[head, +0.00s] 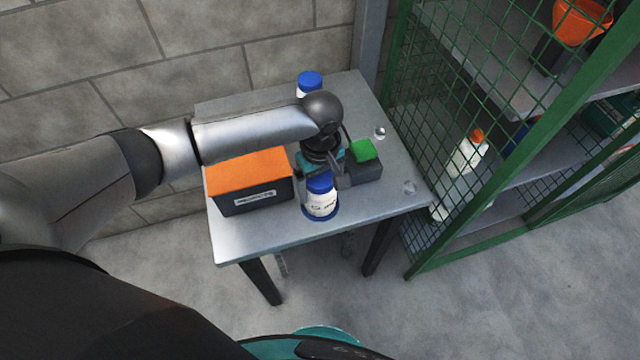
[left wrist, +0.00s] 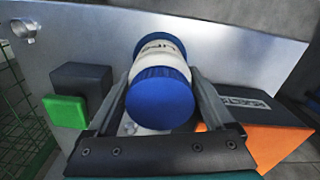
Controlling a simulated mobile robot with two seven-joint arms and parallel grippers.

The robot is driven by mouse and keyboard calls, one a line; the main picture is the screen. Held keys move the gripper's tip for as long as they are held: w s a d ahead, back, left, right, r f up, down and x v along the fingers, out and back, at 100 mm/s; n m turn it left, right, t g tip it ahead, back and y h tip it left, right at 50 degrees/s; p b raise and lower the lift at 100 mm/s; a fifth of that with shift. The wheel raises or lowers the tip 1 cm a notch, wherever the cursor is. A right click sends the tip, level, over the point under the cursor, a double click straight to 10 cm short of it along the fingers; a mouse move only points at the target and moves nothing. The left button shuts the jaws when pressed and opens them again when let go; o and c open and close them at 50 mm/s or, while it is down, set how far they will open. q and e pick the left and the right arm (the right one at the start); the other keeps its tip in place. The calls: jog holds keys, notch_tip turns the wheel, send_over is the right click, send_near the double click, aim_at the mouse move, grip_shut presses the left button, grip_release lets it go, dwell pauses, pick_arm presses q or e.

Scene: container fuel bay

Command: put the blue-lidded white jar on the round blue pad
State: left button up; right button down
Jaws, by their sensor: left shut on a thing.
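The blue-lidded white jar (head: 321,204) is upright near the front edge of the grey table, between the fingers of my left gripper (head: 321,178). The left gripper is shut on it. The left wrist view shows its blue lid (left wrist: 160,99) close up between both fingers. The round blue pad (head: 307,215) shows as a thin blue rim around the jar's base, and as a blue arc (left wrist: 158,38) beyond the jar in the left wrist view. The jar is over the pad; I cannot tell whether it touches. My right gripper is not in view.
A dark box with an orange top (head: 250,176) stands close left of the jar. A dark block with a green top (head: 363,151) is at right. Another blue-lidded jar (head: 310,80) stands at the back. A green mesh cage (head: 408,215) borders the table's right side.

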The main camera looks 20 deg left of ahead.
pick_arm(q)
jog(key=o, duration=1.3)
jog(key=shift+f, duration=0.1)
jog(key=shift+o, duration=0.2)
notch_tip(320, 180, up, 12)
jog(key=p, duration=0.3)
jog(key=shift+r+p, duration=0.2)
jog(key=shift+p, duration=0.1)
jog(key=shift+f, duration=0.1)
